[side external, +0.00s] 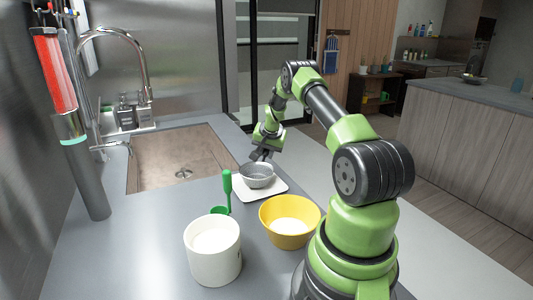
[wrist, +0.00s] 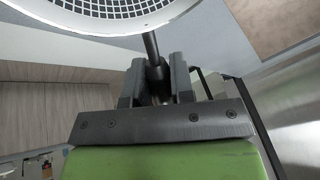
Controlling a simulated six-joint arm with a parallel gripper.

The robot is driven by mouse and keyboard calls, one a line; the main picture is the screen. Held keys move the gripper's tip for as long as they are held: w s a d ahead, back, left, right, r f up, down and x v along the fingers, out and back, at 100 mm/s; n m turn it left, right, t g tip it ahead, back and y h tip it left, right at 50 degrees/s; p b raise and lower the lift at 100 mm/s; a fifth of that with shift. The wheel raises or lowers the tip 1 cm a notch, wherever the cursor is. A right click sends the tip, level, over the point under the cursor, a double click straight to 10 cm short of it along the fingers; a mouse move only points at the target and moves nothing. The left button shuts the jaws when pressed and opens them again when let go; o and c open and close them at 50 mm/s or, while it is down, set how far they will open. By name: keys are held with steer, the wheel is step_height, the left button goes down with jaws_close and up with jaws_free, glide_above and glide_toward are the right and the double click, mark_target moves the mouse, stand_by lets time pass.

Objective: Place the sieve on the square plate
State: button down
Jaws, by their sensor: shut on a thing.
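The sieve (side external: 257,177) is a grey mesh bowl with a pale rim and a dark handle. In the side external view it is over the white square plate (side external: 270,193), and I cannot tell whether it touches the plate. My gripper (side external: 262,156) is just behind the sieve, shut on its handle. In the wrist view, the sieve's mesh (wrist: 95,13) fills the top left and its handle runs down between the jaws of my gripper (wrist: 157,80). The sieve hides part of the plate in the side external view. I cannot make out the plate in the wrist view.
A yellow bowl (side external: 284,225) with white contents stands in front of the plate. A white pot (side external: 214,261) and an upright green utensil (side external: 227,187) are to the left. The sink (side external: 168,165) lies behind left, with a faucet (side external: 145,70). The counter's right edge runs close beside the plate.

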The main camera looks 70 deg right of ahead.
steer(key=shift+f, duration=0.2)
steer(key=shift+f, duration=0.15)
steer(key=c, duration=1)
jaws_free()
